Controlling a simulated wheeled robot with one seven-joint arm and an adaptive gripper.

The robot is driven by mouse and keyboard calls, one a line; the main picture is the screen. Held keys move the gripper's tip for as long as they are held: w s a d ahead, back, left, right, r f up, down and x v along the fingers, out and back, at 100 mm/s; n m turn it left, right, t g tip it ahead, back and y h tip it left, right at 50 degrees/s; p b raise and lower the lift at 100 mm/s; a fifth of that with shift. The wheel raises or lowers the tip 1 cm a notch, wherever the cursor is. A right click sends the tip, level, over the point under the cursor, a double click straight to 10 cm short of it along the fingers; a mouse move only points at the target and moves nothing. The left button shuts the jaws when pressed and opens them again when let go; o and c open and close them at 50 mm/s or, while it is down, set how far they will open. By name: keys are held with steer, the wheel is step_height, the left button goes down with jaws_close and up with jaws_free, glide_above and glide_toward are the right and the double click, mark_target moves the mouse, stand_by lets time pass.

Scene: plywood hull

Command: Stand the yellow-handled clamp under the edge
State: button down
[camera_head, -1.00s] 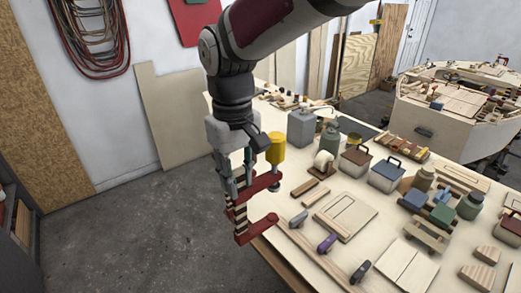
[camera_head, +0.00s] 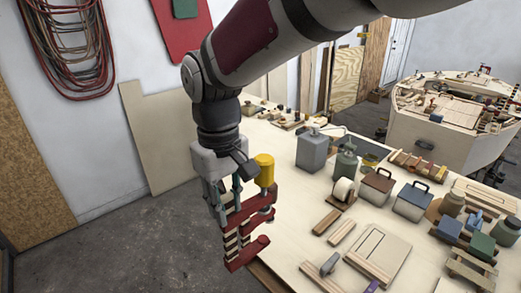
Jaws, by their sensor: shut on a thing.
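The yellow-handled clamp (camera_head: 252,212) has red jaws and a yellow handle (camera_head: 265,168) that points up. My gripper (camera_head: 222,210) points down and is shut on the clamp's striped bar side. The clamp is upright at the near left edge of the workbench (camera_head: 300,215). Its lower red arm hangs at about the height of the tabletop edge in the picture. I cannot tell whether the clamp touches the bench.
Wood strips (camera_head: 334,226), a tape roll (camera_head: 343,190), a grey can (camera_head: 312,150) and lidded boxes (camera_head: 375,186) stand on the bench right of the clamp. A plywood hull (camera_head: 445,115) stands behind. Open concrete floor (camera_head: 110,245) lies left of the bench.

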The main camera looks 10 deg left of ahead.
mark_target(235, 256)
step_height(235, 256, down, 16)
steer(key=b, duration=0.5)
steer(key=shift+f+b, duration=0.25)
steer(key=shift+b, duration=0.1)
steer(key=shift+w+d+p, duration=0.25)
steer(key=shift+p, duration=0.1)
stand_by(1.4)
stand_by(0.4)
steer(key=shift+w+d+b, duration=0.3)
steer(key=shift+w+d, duration=1.1)
steer(key=shift+w, duration=0.25)
steer(key=shift+w+d, duration=0.15)
steer(key=shift+w+d+b, duration=0.35)
steer(key=shift+w+d, duration=1.2)
steer(key=shift+w, duration=0.25)
